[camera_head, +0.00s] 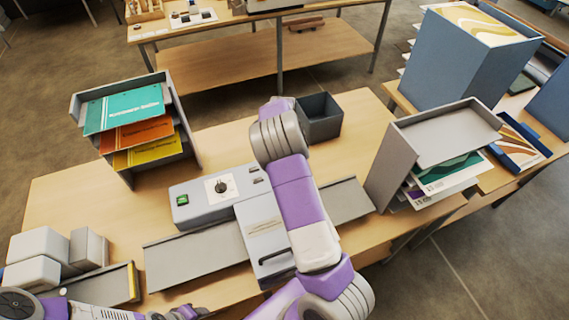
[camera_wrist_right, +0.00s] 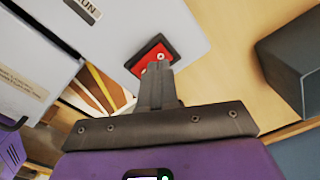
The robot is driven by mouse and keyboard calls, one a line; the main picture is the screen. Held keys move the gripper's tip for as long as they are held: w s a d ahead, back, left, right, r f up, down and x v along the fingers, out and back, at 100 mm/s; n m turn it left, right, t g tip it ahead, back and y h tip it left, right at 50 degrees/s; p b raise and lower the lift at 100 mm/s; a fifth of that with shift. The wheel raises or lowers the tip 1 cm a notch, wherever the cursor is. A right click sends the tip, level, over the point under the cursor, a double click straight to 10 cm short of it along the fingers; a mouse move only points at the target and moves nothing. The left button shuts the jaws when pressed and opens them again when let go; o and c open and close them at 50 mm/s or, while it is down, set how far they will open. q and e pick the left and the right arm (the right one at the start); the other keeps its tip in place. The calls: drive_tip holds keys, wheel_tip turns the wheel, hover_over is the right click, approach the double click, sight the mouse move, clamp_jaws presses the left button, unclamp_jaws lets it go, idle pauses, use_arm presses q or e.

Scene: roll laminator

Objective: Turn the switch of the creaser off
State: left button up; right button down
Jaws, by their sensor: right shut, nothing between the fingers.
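The creaser (camera_head: 205,205) is a grey machine on the wooden table in the head view, with a black dial (camera_head: 221,187) and a green button (camera_head: 182,199) on top. In the right wrist view, a red switch (camera_wrist_right: 151,57) in a black frame sits on the machine's light grey side. My right gripper (camera_wrist_right: 158,66) is shut and empty, its fingertips overlapping the lower part of the red switch; I cannot tell whether they touch it. My right arm crosses over the machine in the head view and hides its gripper. My left gripper's fingers do not show.
A dark open bin (camera_head: 320,118) stands behind the machine. A paper rack (camera_head: 190,140) is at the left and a grey tray stand (camera_head: 395,165) at the right. White boxes (camera_head: 40,250) stand at the front left. Bare tabletop lies between the left rack and white boxes.

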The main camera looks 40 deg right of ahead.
wheel_tip(320, 180, up, 4)
drive_tip(key=shift+r, duration=0.25)
idle(0.7)
